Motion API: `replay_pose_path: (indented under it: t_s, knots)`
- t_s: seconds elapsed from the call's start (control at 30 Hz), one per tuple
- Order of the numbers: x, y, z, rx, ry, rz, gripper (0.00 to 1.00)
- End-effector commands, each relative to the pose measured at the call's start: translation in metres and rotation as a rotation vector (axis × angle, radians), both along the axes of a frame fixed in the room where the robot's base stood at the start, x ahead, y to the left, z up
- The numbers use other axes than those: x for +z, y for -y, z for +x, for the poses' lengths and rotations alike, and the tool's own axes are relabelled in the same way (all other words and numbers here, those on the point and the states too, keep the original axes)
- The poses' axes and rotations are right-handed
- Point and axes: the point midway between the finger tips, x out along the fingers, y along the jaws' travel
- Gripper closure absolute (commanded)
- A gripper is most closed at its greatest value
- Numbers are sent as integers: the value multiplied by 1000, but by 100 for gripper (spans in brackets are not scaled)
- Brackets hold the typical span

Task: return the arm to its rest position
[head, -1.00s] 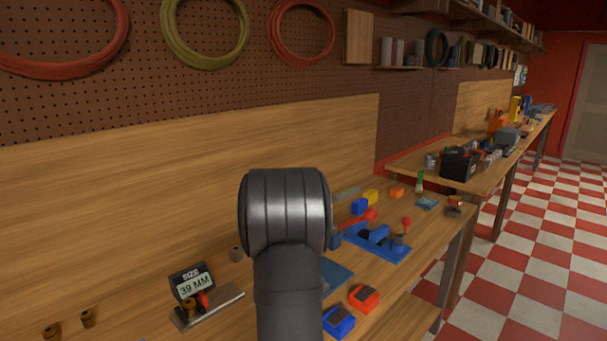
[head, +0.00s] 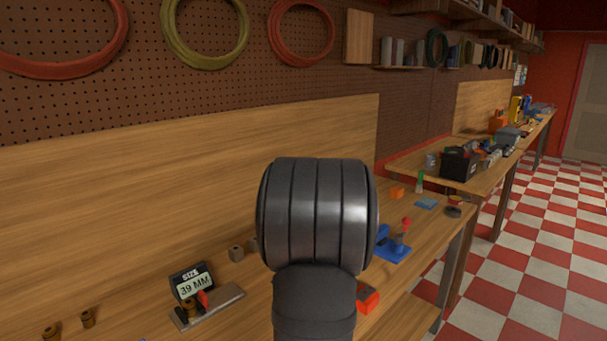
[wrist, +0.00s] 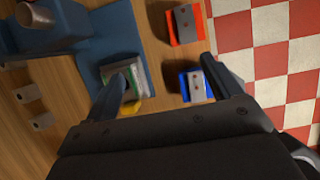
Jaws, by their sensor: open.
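In the wrist view my gripper (wrist: 160,88) is open, with its two fingers spread wide and nothing held between them. It hangs above the wooden bench, near the bench edge. In the head view my arm's large grey joint fills the middle, and the gripper itself is hidden behind it. Below the fingers in the wrist view are a blue block with a grey top (wrist: 195,84), a red-orange block with a grey top (wrist: 186,24) and a grey, white and green piece (wrist: 122,72) by the left finger.
A size display reading 39 MM (head: 191,281) stands on the bench at the left, with brown cylinders (head: 87,318) nearby. A blue fixture (head: 393,250) is right of my arm. A black box (head: 460,163) sits on the farther bench. The checkered floor (head: 520,260) is clear.

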Motion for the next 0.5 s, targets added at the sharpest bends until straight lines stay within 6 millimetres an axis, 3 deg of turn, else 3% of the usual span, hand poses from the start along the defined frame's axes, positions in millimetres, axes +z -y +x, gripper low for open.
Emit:
replay_pose_path:
  t_s: [0.07,0.5]
  knots:
    - [9,13,-8,-5,2,1,17]
    - [2,-80,-12,8,-1,1,17]
